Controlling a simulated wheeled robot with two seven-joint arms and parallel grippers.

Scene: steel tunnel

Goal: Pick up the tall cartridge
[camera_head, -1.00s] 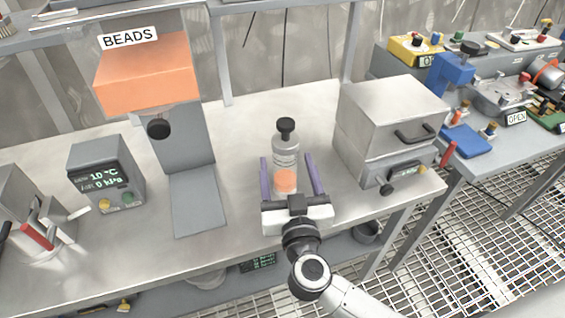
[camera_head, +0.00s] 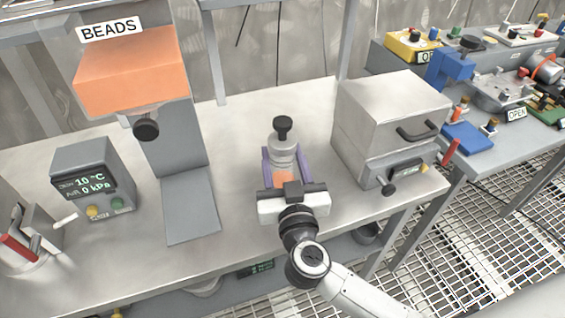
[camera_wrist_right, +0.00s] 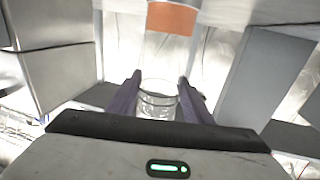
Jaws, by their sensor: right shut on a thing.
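The tall cartridge (camera_head: 283,143) is a clear cylinder with a grey collar, a black knob on top and orange contents low down. It is upright at the middle of the bench. My right gripper (camera_head: 285,153) reaches in from the front, its purple fingers shut on the cartridge's sides. In the right wrist view the clear cartridge (camera_wrist_right: 158,88) lies between the fingers (camera_wrist_right: 158,82), with its orange part at the top. The gripper hides the cartridge's base, so I cannot tell if it touches the bench. My left gripper is not in view.
The orange BEADS hopper (camera_head: 130,80) on its grey stand is to the left, beside a 10 °C, 0 kPa display box (camera_head: 90,180). A grey cabinet (camera_head: 390,125) with a black handle stands close on the right. The bench (camera_head: 235,125) behind the cartridge is clear.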

